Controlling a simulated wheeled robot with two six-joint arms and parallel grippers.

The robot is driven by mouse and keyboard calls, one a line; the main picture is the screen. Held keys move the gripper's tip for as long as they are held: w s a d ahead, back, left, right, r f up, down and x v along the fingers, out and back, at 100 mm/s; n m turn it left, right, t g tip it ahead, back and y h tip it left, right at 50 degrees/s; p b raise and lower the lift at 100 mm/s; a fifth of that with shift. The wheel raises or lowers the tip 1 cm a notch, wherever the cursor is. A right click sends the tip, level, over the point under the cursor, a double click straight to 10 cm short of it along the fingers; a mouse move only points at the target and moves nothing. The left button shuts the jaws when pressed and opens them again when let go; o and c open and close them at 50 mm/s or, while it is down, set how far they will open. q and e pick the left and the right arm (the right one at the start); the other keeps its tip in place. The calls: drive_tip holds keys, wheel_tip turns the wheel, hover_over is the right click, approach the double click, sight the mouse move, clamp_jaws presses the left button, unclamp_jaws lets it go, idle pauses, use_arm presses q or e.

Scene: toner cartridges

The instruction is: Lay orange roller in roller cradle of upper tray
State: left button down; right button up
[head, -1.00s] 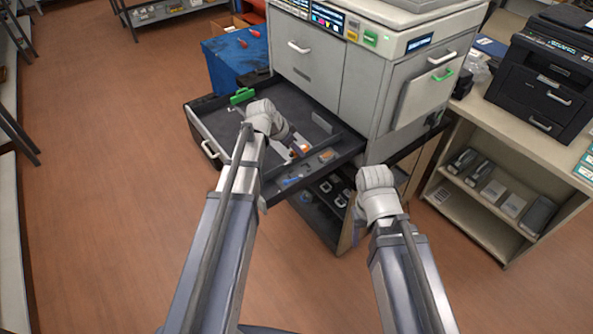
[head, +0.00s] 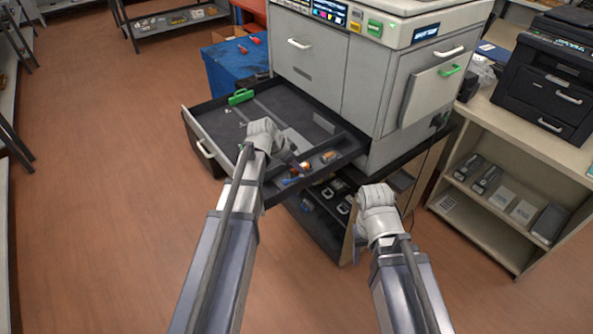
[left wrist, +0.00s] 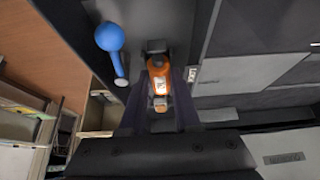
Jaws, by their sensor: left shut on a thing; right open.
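The upper tray (head: 205,135) is an open dark drawer with a light front edge. My left gripper (head: 300,169) is over its near right part, shut on the orange roller (head: 305,167). In the left wrist view the roller (left wrist: 158,72) lies between the dark fingers (left wrist: 159,105), with a small grey block at its far end. Whether it rests in a cradle or hangs above the tray, I cannot tell. A blue round-headed thing (left wrist: 110,38) is to its left; it also shows in the head view (head: 291,181). My right gripper (head: 361,246) is open beside the lower drawer.
A lower open drawer (head: 318,228) holds several dark cartridges under the upper tray. Another orange-brown piece (head: 328,156) lies in the tray's right strip. A green handle (head: 240,97) is at the tray's back left. The copier (head: 365,75) stands behind; shelves (head: 500,200) are at right.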

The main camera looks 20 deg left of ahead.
use_arm(q)
drive_tip(key=shift+r, duration=0.1)
drive_tip(key=shift+f+b, duration=0.4)
drive_tip(key=shift+f, duration=0.05)
drive_tip(key=c, duration=0.9)
unclamp_jaws()
drive_tip(key=shift+r, duration=0.1)
drive_tip(key=shift+r, duration=0.1)
drive_tip(key=shift+r+p, duration=0.4)
drive_tip(key=shift+p, duration=0.15)
drive_tip(key=p+v, duration=1)
drive_tip(key=v, duration=0.2)
drive_tip(key=s+d+f+n+g+y, duration=0.3)
drive_tip(key=s+d+g+y, duration=0.2)
drive_tip(key=s+d, duration=1.2)
drive_tip(key=shift+s+n, duration=0.4)
drive_tip(key=shift+s, duration=0.8)
